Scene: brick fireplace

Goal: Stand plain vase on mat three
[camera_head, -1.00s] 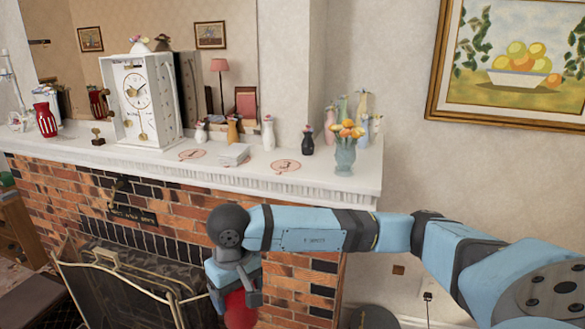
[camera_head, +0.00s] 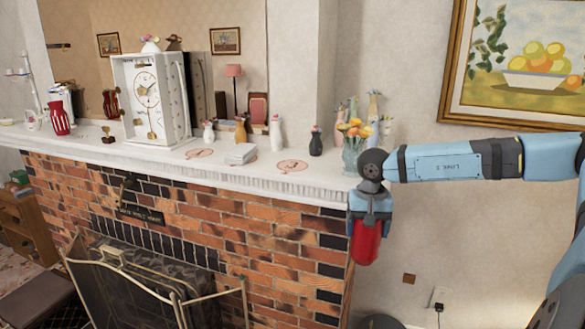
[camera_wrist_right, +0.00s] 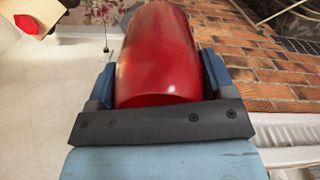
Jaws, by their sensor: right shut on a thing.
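My right gripper (camera_head: 369,212) is shut on a plain red vase (camera_head: 367,244). It holds the vase in front of the mantel's right end, below the top surface. The smooth red vase (camera_wrist_right: 158,55) fills the space between the fingers in the right wrist view. My left gripper is not in view.
A glass vase of orange flowers (camera_head: 354,155) stands at the right end, close to my arm.

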